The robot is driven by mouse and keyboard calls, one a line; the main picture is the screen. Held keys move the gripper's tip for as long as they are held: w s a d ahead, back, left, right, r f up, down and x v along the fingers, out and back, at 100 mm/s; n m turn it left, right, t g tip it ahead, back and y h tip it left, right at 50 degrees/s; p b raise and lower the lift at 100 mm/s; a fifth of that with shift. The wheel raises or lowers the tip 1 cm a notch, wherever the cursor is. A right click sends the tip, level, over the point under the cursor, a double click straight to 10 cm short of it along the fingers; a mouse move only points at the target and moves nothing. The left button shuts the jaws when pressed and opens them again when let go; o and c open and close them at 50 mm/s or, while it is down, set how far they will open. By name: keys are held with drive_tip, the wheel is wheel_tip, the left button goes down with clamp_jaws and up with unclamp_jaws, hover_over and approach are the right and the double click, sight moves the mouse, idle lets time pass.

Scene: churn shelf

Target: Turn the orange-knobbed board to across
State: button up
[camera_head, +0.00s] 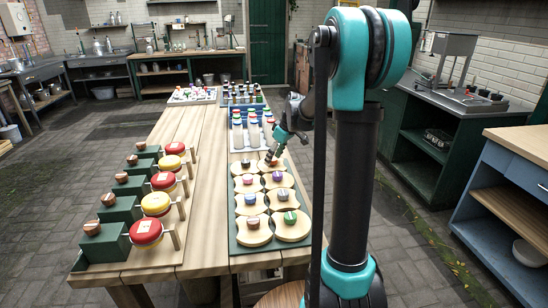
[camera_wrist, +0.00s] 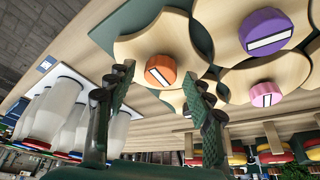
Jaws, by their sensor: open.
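The orange knob (camera_wrist: 160,70) sits on a pale wooden board (camera_wrist: 132,48) with curved-in sides. A short white bar marks the knob's face and lies slightly slanted in the wrist view. In the head view the orange-knobbed board is at the far right of a panel of similar boards, with its knob mostly covered by my gripper (camera_head: 274,153). My gripper (camera_wrist: 158,77) is open, its two dark fingers spread to either side of the orange knob in the wrist view. Nothing is held. I cannot tell whether the fingertips touch the knob.
Neighbouring boards carry a purple knob (camera_wrist: 265,31) and a pink knob (camera_wrist: 266,95), close to the orange one. A rack of white bottles (camera_wrist: 62,112) stands beside the panel. Red and yellow round pieces (camera_head: 157,203) with green blocks (camera_head: 104,243) line the table's left side.

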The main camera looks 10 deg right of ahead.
drive_tip(key=v, duration=1.2)
drive_tip(key=shift+s, duration=0.1)
